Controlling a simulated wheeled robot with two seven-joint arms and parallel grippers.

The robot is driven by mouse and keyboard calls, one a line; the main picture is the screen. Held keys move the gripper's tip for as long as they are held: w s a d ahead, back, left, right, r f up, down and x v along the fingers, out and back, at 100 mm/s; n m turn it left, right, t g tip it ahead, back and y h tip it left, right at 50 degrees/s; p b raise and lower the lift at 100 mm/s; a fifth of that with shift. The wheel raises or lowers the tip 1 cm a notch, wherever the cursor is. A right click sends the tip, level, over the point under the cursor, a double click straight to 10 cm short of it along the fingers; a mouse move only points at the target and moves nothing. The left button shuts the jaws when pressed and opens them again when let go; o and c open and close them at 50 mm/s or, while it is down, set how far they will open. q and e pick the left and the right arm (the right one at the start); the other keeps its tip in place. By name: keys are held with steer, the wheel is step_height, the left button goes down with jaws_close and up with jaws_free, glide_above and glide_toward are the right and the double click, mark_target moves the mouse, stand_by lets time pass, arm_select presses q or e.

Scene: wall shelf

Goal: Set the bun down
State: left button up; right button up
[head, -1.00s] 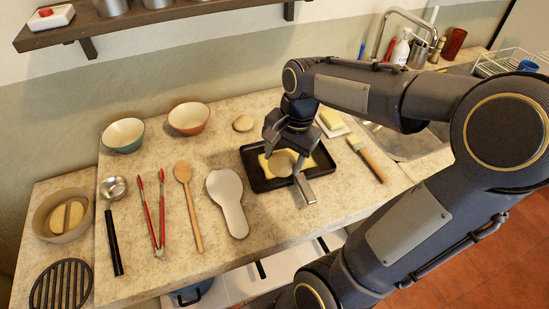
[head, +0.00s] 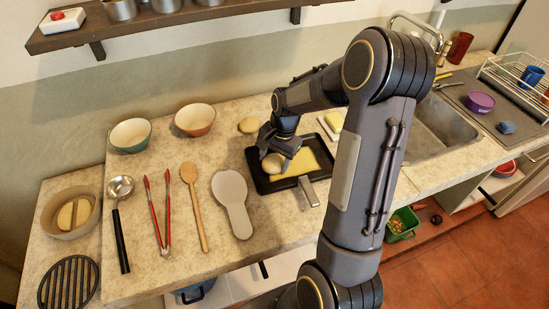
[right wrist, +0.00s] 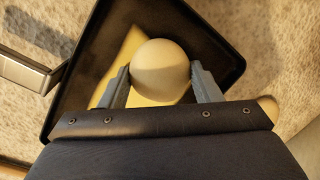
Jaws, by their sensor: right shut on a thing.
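A round pale bun (head: 273,164) is between the fingers of my right gripper (head: 278,156), over the left part of a black rectangular pan (head: 262,184) with a yellow layer inside. The right wrist view shows the bun (right wrist: 160,70) gripped between both fingertips (right wrist: 160,82), with the dark pan (right wrist: 222,50) beneath it. I cannot tell whether the bun touches the pan. A second bun (head: 249,125) lies on the counter behind the pan. My left gripper is not in view.
A spoon rest (head: 231,196), wooden spoon (head: 194,210), red tongs (head: 160,212) and ladle (head: 120,200) lie left of the pan. Two bowls (head: 195,120) stand behind. A butter dish (head: 331,124) is right of the pan. A shelf (head: 150,22) hangs above.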

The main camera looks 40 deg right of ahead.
mark_target(281, 161)
steer(key=shift+f, duration=0.2)
steer(key=o, duration=1)
steer(key=shift+r, duration=0.1)
step_height(281, 161, up, 12)
steer(key=s+d+f, duration=0.1)
steer(key=d, duration=0.1)
steer(key=s+a+r+n+t, duration=0.1)
steer(key=s+a+n, duration=0.3)
steer(key=s+a, duration=0.1)
steer(key=s+a+r+n+t+y, duration=0.1)
steer(key=s+a+n+t, duration=0.1)
steer(key=s+a+n, duration=0.2)
steer(key=s+a+n+t+y, duration=0.1)
steer(key=s+a+n, duration=0.3)
steer(key=s+a, duration=0.4)
steer(key=shift+s+a+r, duration=0.1)
steer(key=shift+s+r, duration=0.3)
steer(key=shift+s, duration=0.3)
